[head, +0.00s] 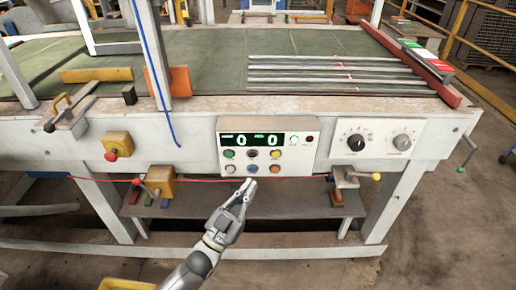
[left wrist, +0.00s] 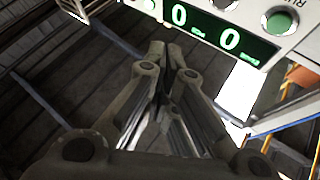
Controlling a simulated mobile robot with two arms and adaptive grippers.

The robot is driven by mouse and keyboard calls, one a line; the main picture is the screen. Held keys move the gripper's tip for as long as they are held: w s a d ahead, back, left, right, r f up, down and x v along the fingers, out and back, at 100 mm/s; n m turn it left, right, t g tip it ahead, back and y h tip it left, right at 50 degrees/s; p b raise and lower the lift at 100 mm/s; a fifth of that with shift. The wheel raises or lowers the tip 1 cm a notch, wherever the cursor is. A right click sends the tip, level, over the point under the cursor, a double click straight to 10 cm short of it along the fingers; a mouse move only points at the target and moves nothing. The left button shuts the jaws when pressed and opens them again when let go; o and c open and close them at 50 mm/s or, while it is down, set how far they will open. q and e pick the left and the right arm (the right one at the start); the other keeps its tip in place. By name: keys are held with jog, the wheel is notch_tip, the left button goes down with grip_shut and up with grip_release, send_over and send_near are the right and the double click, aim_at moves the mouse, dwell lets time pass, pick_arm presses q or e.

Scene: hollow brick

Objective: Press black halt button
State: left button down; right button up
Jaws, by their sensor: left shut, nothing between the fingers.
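The control panel (head: 307,160) is a white box on the front of the workbench with a green-lit display (head: 257,140) showing two zeros. The black button (head: 252,154) sits in the middle of the upper button row, between a green button (head: 229,154) and a yellow button (head: 275,154). My left gripper (head: 250,184) is shut and empty, its tips below the lower button row, near the blue button (head: 252,169). In the left wrist view the shut fingertips (left wrist: 167,58) lie beside the display (left wrist: 205,28) and a green button (left wrist: 279,21). My right gripper is not in view.
A white button (head: 230,169) and an orange button (head: 275,169) flank the blue one. A knob panel (head: 378,140) is to the right. A red knob on a yellow box (head: 117,146) is to the left. A red cord (head: 215,180) runs below the panel.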

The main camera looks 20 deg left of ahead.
aim_at(252, 155)
pick_arm(q)
jog(key=shift+d+r+h, duration=0.1)
jog(key=shift+r+h, duration=0.2)
jog(key=shift+r, duration=0.1)
jog(key=shift+s, duration=0.1)
jog(key=shift+w+a+b, duration=0.4)
jog(key=shift+w+b, duration=0.35)
jog(key=shift+w, duration=0.7)
jog(key=shift+w+a+b, duration=0.45)
jog(key=shift+w+b, duration=0.35)
jog(key=shift+w, duration=0.6)
jog(key=shift+w+a+b, duration=0.4)
jog(key=shift+w+b, duration=0.35)
jog(key=shift+w, duration=0.7)
jog(key=shift+w, duration=0.1)
jog(key=shift+w+a, duration=0.1)
jog(key=shift+w, duration=0.2)
